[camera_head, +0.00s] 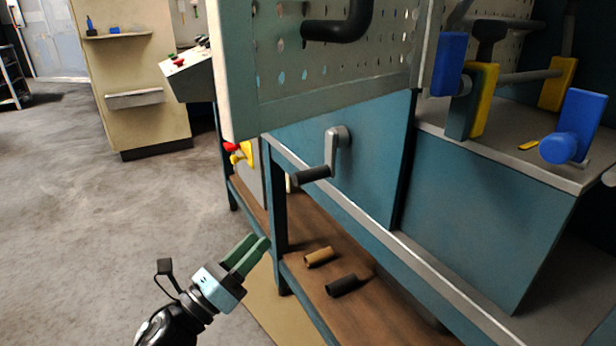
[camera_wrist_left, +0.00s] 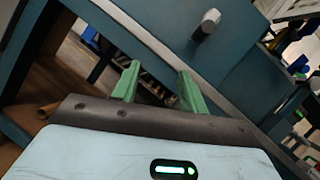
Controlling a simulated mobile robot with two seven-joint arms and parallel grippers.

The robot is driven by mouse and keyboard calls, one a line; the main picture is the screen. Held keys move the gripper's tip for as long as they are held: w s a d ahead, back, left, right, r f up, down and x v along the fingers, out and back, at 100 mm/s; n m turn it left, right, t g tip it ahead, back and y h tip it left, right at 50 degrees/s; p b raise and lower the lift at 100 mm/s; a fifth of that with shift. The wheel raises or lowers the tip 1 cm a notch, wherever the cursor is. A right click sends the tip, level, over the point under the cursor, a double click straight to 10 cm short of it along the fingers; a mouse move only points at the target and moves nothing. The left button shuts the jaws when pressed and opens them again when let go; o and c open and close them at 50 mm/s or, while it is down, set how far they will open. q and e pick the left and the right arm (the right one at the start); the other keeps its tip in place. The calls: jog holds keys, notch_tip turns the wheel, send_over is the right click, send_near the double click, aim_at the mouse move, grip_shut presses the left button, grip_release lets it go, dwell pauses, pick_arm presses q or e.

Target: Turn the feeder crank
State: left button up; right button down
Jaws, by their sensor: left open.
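The feeder crank has a grey metal arm (camera_head: 337,150) on the blue machine panel and a dark cylindrical handle (camera_head: 311,175) sticking out to the left. My left gripper (camera_head: 255,250) is open and empty, below and left of the handle and apart from it. In the left wrist view, the green fingers of my left gripper (camera_wrist_left: 157,85) stand apart with nothing between them. A dark peg with a pale end (camera_wrist_left: 207,22) shows above them on the blue panel, probably the crank handle. My right gripper is not in view.
A blue frame with a grey rail (camera_head: 355,208) runs below the crank. A brown cylinder (camera_head: 319,257) and a black cylinder (camera_head: 346,285) lie on the wooden lower shelf (camera_head: 385,322). A perforated guard (camera_head: 335,70) hangs above. Open floor (camera_head: 80,220) lies to the left.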

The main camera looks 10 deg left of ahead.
aim_at(293, 186)
pick_arm(q)
jog(key=d+r+m+g+h, duration=0.1)
jog(key=r+m+g+h, duration=0.1)
jog(key=r+m, duration=0.1)
jog(key=w+d+r+m+g+h, duration=0.1)
jog(key=r+m+g+h, duration=0.1)
jog(key=m, duration=0.3)
jog(key=w+d+r+m+g+h, duration=0.1)
jog(key=r+m+g+h, duration=0.1)
jog(key=r+m, duration=0.2)
jog(key=shift+w+d+m+g, duration=0.15)
jog(key=shift+m+g, duration=0.15)
jog(key=shift+m, duration=0.3)
jog(key=shift+b+x, duration=0.35)
jog(key=shift+x, duration=3.55)
jog(key=shift+r, duration=0.15)
grip_shut()
